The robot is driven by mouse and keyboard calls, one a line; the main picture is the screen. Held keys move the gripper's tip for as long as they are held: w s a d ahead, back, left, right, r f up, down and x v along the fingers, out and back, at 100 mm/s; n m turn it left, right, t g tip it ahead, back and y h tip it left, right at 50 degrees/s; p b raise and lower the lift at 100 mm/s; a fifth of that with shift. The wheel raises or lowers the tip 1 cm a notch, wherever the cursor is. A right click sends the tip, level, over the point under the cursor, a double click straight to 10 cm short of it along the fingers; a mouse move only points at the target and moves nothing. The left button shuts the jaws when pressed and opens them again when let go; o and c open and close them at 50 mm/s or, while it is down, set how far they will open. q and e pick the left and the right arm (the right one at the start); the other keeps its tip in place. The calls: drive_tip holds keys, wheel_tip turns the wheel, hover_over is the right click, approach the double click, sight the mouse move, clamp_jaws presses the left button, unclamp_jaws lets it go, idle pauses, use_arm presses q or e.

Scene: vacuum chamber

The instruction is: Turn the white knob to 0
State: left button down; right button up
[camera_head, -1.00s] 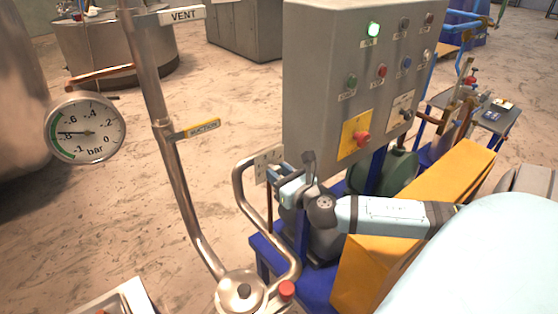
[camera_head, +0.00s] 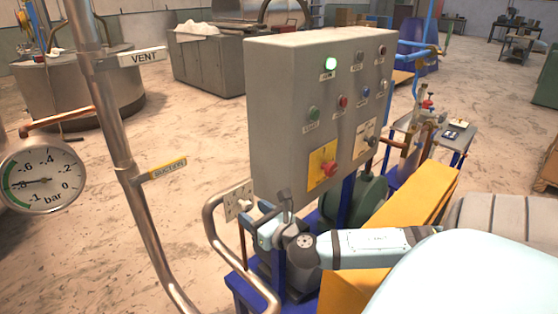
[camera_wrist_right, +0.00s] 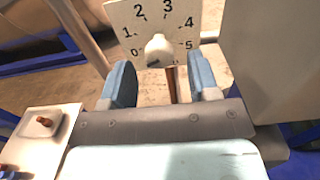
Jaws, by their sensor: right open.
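The white knob (camera_wrist_right: 158,50) sits on a pale dial plate (camera_wrist_right: 185,20) marked 0 to 5 in the right wrist view. The exact number it points to is hard to read. My right gripper (camera_head: 258,215) is beside the plate. In the wrist view, the right gripper (camera_wrist_right: 159,82) is open and empty. Its blue fingers stand to the left and right, slightly below the knob, apart from it. My left gripper is out of view.
The grey control box (camera_head: 275,110) with buttons stands close behind my right arm. Steel pipes (camera_head: 130,165) run at left, near a pressure gauge (camera_head: 42,178). A yellow slanted panel (camera_head: 420,205) lies beyond my forearm. Open floor lies at left.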

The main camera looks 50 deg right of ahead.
drive_tip(key=s+a+b, duration=0.1)
drive_tip(key=s+b, duration=0.1)
drive_tip(key=s, duration=0.9)
drive_tip(key=shift+s+a, duration=0.15)
drive_tip(key=shift+s, duration=0.1)
drive_tip(key=shift+s, duration=0.1)
